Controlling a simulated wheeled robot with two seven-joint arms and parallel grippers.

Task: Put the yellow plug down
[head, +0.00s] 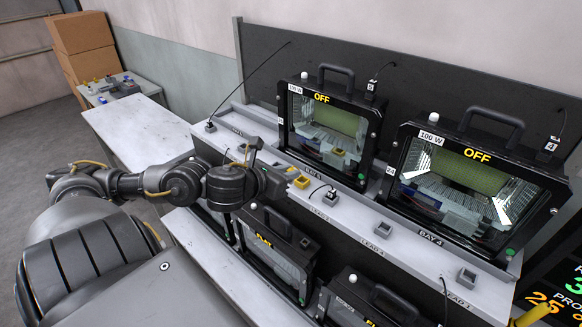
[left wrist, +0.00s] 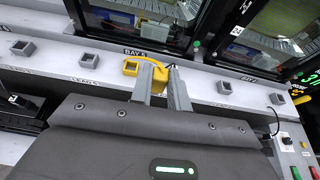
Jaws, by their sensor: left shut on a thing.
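My left gripper (head: 285,176) is shut at the near side of the grey ledge. A small yellow piece, seemingly the yellow plug (head: 291,170), shows at its fingertips. I cannot tell whether plug and block touch. My right gripper is not in view.
Two floodlights marked OFF (head: 331,122) (head: 480,178) stand on the ledge (head: 395,240). A black plug (head: 331,194) with a cable and grey sockets (head: 383,229) line its front. More floodlights (head: 273,252) stand below. A pale table (head: 138,125) is clear at left.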

